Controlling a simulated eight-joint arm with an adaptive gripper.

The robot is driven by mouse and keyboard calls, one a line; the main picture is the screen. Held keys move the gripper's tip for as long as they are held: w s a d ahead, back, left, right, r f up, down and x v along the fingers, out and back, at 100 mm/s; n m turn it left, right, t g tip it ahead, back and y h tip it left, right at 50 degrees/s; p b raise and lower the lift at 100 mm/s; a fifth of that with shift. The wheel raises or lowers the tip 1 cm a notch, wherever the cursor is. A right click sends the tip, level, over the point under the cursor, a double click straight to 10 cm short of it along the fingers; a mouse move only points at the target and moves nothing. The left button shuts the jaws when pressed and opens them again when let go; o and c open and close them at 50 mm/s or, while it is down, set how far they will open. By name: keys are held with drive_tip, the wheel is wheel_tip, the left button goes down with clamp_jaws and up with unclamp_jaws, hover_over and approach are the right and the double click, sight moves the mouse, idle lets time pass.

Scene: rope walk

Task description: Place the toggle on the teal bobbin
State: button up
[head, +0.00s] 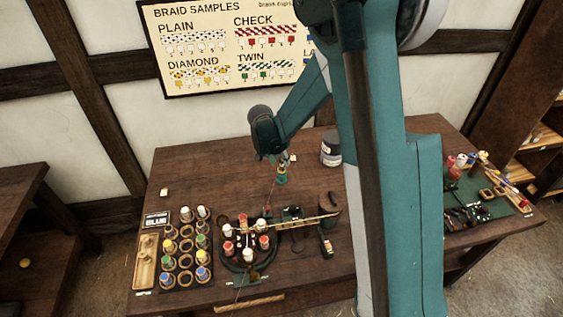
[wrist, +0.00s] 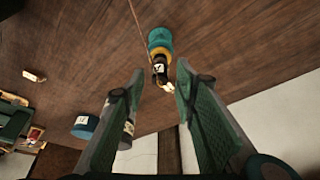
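The teal bobbin (wrist: 158,38), with a yellow band and a dark labelled section, shows just beyond my fingertips in the wrist view. A thin reddish thread runs up from it. In the head view the teal bobbin (head: 282,177) is just below my gripper (head: 279,157). My gripper (wrist: 160,70) is open, its two green-padded fingers spread either side of the bobbin's near end, with no clear contact. A small cream piece (wrist: 168,87) sits at that end; I cannot tell whether it is the toggle. Whether the bobbin hangs or stands is unclear.
A round braiding stand (head: 246,246) holds several bobbins in front. A rack (head: 185,240) of bobbins and rings is to its left. A jar (head: 331,148) stands near the wall. A green mat (head: 492,207) with tools lies right. The back-left tabletop is mostly clear.

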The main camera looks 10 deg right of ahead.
drive_tip(key=v, duration=0.9)
drive_tip(key=shift+r, duration=0.2)
drive_tip(key=shift+a, duration=0.1)
drive_tip(key=shift+s+r, duration=0.1)
drive_tip(key=shift+s, duration=0.05)
idle(0.3)
drive_tip(key=s+d+r+n+t+y, duration=0.1)
drive_tip(key=s+d+r+n, duration=0.15)
drive_tip(key=s+r, duration=0.5)
drive_tip(key=s+d+r+n+t+y, duration=0.1)
drive_tip(key=s+d+r+n, duration=0.15)
drive_tip(key=s+r, duration=0.55)
drive_tip(key=s+d+r+n+t+y, duration=0.1)
drive_tip(key=s+n, duration=0.3)
drive_tip(key=s, duration=1.7)
drive_tip(key=shift+s+d+r+t, duration=0.25)
drive_tip(key=shift+s+d+t, duration=0.2)
drive_tip(key=shift+d, duration=0.2)
drive_tip(key=shift+f, duration=0.1)
